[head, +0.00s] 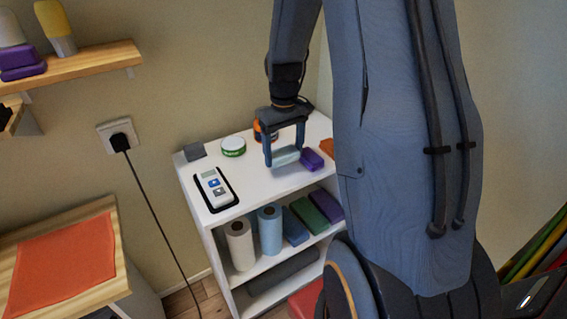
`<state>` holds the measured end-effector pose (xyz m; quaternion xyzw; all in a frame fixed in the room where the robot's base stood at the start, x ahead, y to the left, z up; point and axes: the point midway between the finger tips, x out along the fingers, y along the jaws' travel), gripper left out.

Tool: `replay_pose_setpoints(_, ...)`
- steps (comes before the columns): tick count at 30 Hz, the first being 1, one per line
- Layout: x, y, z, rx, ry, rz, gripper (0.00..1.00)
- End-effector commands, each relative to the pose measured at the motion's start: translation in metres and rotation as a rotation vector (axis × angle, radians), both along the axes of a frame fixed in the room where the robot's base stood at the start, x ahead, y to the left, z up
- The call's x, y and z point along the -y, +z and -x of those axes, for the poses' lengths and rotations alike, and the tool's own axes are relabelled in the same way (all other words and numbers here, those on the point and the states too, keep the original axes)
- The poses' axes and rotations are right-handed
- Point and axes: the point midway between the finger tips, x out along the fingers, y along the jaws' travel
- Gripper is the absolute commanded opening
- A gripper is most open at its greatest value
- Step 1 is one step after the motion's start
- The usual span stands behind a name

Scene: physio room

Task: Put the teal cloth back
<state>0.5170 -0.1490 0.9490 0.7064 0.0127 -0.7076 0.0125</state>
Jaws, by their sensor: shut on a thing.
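My gripper (285,151) points down over the top of the white shelf unit (262,189). A purple block (311,160) lies just right of the gripper. An orange item (327,147) sits further right, partly hidden by my arm.
On the same top are a green-and-white tin (233,146), a grey block (194,151), an orange jar (259,132) behind the gripper, and a white device (215,187) on a black base. Rolls and folded cloths fill the shelf below. The front middle of the top is clear.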

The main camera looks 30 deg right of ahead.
Motion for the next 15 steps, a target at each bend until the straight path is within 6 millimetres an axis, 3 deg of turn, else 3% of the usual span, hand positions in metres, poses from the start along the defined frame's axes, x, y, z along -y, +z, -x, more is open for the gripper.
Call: replay_pose_setpoints(15,0.001,-0.049,0.000,0.001,-0.002,0.000,0.53)
